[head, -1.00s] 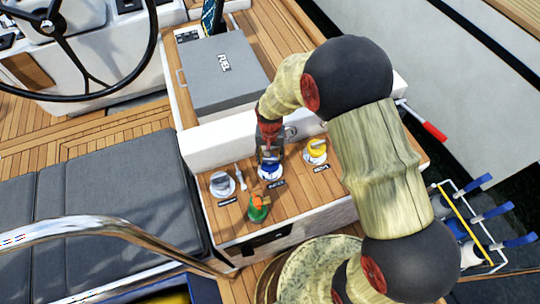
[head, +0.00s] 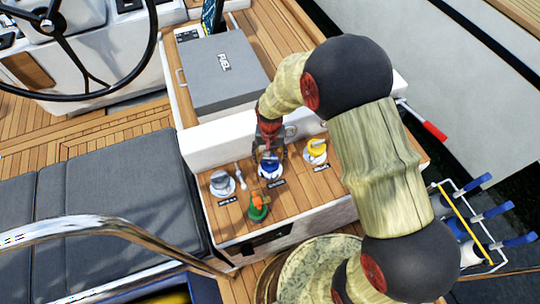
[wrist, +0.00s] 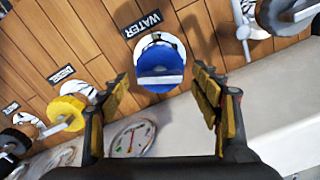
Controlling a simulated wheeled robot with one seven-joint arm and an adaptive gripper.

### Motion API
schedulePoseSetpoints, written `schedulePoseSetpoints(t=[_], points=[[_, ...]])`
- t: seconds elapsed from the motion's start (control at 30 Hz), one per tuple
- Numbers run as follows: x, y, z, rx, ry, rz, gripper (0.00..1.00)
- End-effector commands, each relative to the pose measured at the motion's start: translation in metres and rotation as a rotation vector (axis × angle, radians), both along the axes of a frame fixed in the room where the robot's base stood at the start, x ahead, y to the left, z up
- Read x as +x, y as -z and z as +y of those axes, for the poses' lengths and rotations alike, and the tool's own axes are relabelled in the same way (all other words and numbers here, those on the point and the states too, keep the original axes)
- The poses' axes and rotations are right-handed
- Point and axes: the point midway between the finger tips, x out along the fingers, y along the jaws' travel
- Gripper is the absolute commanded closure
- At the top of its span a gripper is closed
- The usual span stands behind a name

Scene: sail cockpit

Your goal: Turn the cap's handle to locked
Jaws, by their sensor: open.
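A blue cap (head: 270,172) with a raised bar handle sits in a white ring on the teak deck of the locker. In the wrist view the blue cap (wrist: 158,62) shows beside a black label reading WATER (wrist: 142,24), its handle bar running across the picture. My gripper (head: 270,157) points down over the blue cap. In the wrist view its open fingers (wrist: 163,86) stand to the left and right of the cap, with nothing held. Contact with the handle cannot be told.
A yellow cap (head: 317,148) and a grey cap (head: 222,184) flank the blue one. A green and orange fitting (head: 258,207) stands in front. A white raised wall (head: 225,145) and a grey FUEL box (head: 222,72) are behind. A round gauge (wrist: 132,138) is on the wall.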

Motion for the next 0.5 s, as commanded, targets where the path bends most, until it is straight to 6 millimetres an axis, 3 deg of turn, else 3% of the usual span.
schedulePoseSetpoints(t=[0.23, 0.5], points=[[0.002, -0.014, 0.001, 0.001, 0.000, -0.004, 0.36], [0.002, -0.066, 0.001, 0.001, 0.000, -0.005, 0.36]])
